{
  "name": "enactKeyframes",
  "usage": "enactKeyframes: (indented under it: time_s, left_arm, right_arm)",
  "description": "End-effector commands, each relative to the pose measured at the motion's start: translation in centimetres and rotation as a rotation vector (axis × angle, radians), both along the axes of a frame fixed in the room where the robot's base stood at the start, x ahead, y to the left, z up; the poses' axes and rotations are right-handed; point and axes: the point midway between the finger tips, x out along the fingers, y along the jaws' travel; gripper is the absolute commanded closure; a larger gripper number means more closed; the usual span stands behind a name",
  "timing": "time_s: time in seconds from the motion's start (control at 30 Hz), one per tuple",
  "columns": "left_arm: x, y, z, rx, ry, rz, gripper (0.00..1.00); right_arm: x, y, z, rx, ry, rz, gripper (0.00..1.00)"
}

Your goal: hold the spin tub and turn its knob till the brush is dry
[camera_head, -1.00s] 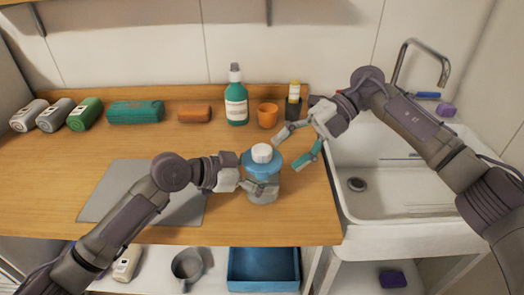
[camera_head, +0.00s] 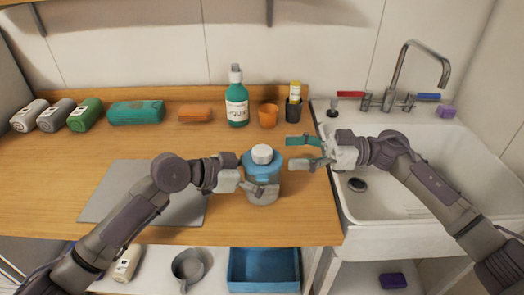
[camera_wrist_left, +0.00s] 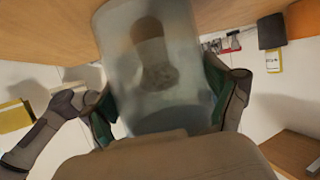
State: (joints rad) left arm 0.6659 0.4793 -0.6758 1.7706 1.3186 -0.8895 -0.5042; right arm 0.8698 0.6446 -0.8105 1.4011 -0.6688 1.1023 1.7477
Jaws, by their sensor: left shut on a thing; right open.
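The spin tub (camera_head: 263,188) stands upright on the wooden counter, with a blue lid (camera_head: 262,169) and a white knob (camera_head: 262,153) on top. My left gripper (camera_head: 262,188) is shut on the tub's clear body from the left. In the left wrist view the tub (camera_wrist_left: 160,85) fills the middle between the fingers, and a blurred brown brush shape (camera_wrist_left: 152,50) shows inside it. My right gripper (camera_head: 301,153) is open and empty, just right of the lid and knob, its fingers pointing left. It appears apart from the knob.
Behind the tub stand a green bottle (camera_head: 236,100), an orange cup (camera_head: 268,115) and a dark holder (camera_head: 294,106). The white sink (camera_head: 400,205) with its tap lies to the right. A grey mat (camera_head: 115,190) lies left, partly under my left arm.

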Motion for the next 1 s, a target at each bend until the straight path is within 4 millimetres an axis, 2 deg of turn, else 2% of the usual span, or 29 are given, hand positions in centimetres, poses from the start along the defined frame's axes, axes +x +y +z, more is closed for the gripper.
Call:
enactKeyframes:
  time_s: [0.1, 0.3, 0.5, 0.77, 0.8, 0.87, 1.0]
  left_arm:
    - [0.0, 0.0, 0.1, 0.0, -0.002, 0.001, 0.61]
    - [0.0, 0.0, 0.1, 0.0, -0.002, 0.001, 0.61]
    - [0.0, 0.0, 0.1, 0.0, -0.002, 0.001, 0.61]
    - [0.0, 0.0, 0.1, -0.001, -0.002, 0.001, 0.61]
    - [0.0, 0.0, 0.1, -0.001, -0.002, 0.001, 0.61]
    - [0.0, 0.0, 0.1, -0.001, -0.002, 0.001, 0.61]
    - [0.0, 0.0, 0.1, -0.001, -0.002, 0.001, 0.61]
  right_arm:
    - [-0.1, 2.7, 0.1, 0.003, -0.002, 0.003, 0.3]
    - [-0.2, 5.9, 0.1, 0.001, -0.002, 0.003, 0.3]
    - [-0.2, 7.3, 0.1, 0.0, -0.003, 0.001, 0.3]
    - [-0.1, 7.4, 0.0, -0.001, -0.003, 0.0, 0.3]
    - [-0.1, 7.4, 0.0, -0.001, -0.003, 0.0, 0.32]
    - [-0.1, 7.4, 0.0, -0.001, -0.003, 0.0, 0.42]
    - [-0.1, 7.4, 0.0, -0.001, -0.003, 0.0, 0.65]
